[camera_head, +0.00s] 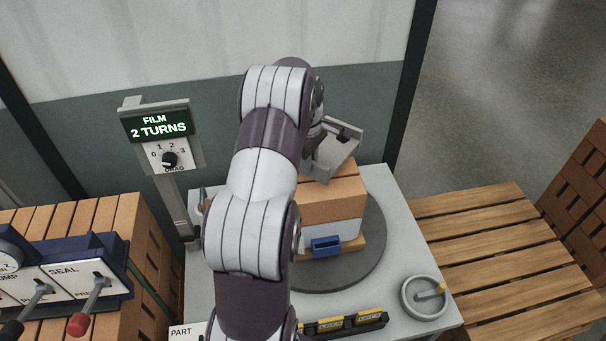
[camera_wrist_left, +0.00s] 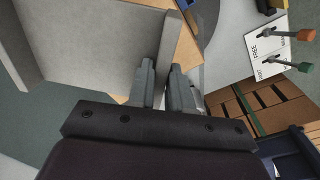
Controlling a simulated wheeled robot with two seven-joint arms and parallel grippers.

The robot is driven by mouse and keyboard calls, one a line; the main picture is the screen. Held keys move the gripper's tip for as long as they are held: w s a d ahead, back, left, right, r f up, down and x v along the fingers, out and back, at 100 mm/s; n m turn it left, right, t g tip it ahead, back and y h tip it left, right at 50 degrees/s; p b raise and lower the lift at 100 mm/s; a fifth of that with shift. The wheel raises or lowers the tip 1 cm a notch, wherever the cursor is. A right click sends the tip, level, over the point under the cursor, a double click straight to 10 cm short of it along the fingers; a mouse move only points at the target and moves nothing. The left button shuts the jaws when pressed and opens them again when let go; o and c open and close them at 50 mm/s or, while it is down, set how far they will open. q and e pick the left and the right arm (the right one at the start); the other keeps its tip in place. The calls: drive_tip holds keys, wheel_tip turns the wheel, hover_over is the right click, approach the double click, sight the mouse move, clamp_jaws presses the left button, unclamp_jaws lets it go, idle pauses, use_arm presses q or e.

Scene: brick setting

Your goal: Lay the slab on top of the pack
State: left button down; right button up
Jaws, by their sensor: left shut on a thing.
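My left gripper (camera_wrist_left: 162,85) is shut on the edge of a grey slab (camera_wrist_left: 90,45). In the head view my arm mostly hides that gripper, and the slab (camera_head: 338,157) shows just past the wrist, tilted. The pack (camera_head: 338,205) is a stack of orange-tan bricks with a pale wrapped band and a blue piece on its near side. It stands on a dark round turntable (camera_head: 372,262). The slab is over the back part of the pack; I cannot tell whether they touch. My right gripper is out of view.
A "FILM 2 TURNS" display with a dial (camera_head: 160,130) stands on a post at the left. A lever panel (camera_head: 75,285) sits on bricks at the lower left. A slatted pallet (camera_head: 490,255) on the right is bare.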

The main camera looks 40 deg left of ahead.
use_arm(q)
drive_tip(key=shift+s+a+f, duration=0.15)
drive_tip(key=shift+a+f, duration=0.75)
drive_tip(key=shift+a, duration=0.3)
drive_tip(key=f+p, duration=0.2)
drive_tip(key=f, duration=0.1)
drive_tip(key=shift+s+d+f, duration=0.1)
drive_tip(key=shift+d+f, duration=0.1)
drive_tip(key=shift+f, duration=0.05)
drive_tip(key=shift+s+f, duration=0.1)
drive_tip(key=shift+f, duration=0.1)
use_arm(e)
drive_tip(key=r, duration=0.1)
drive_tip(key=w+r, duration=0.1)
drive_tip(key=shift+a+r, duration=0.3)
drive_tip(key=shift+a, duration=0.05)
use_arm(q)
drive_tip(key=c, duration=1)
unclamp_jaws()
drive_tip(key=shift+f, duration=0.15)
drive_tip(key=shift+c, duration=0.2)
drive_tip(key=shift+r, duration=0.2)
